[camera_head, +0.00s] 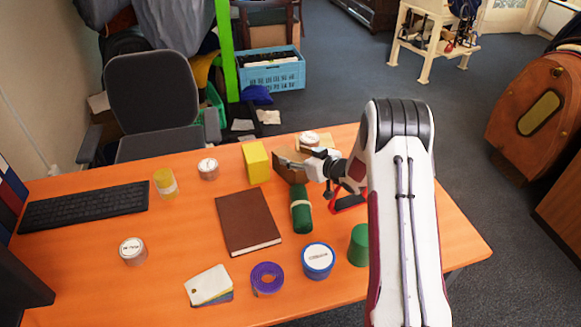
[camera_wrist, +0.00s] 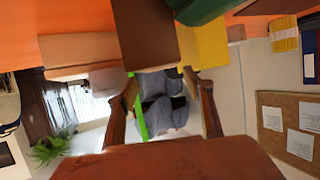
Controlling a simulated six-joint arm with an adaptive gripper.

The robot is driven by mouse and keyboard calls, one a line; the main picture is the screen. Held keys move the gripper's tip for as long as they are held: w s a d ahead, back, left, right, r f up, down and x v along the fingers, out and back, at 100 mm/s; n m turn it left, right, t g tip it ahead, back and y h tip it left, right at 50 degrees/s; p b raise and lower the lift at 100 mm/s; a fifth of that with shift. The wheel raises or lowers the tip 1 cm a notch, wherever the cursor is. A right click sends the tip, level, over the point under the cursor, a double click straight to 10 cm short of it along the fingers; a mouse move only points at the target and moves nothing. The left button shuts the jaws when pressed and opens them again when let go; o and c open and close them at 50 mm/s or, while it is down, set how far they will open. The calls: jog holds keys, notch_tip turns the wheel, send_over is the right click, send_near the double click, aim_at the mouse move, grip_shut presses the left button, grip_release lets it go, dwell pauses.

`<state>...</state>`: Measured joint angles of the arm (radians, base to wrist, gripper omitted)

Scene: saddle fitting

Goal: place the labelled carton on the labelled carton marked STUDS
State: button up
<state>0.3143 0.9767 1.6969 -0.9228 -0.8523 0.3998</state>
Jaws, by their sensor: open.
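Several round cartons with white labelled tops stand on the orange table; their print is too small to read, so I cannot tell which is marked STUDS. One (camera_head: 133,250) is at the left front, one (camera_head: 208,168) stands behind the brown book, and one (camera_head: 308,140) is at the far edge, partly hidden by my gripper. My gripper (camera_head: 301,159) is open over the far side of the table, in front of that far carton and close to a brown box (camera_head: 288,172). The box also shows in the wrist view (camera_wrist: 147,32). I see nothing held.
A yellow block (camera_head: 256,163) stands left of the brown box. A brown book (camera_head: 247,222) is central.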

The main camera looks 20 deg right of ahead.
dwell(0.3)
jog(key=shift+f, duration=1.35)
jog(key=shift+w+a+f, duration=0.2)
jog(key=shift+w+f, duration=0.15)
jog(key=shift+f, duration=0.25)
jog(key=shift+x, duration=1.05)
jog(key=shift+r, duration=0.1)
jog(key=c, duration=1.2)
jog(key=shift+r, duration=0.1)
jog(key=shift+r, duration=4.9)
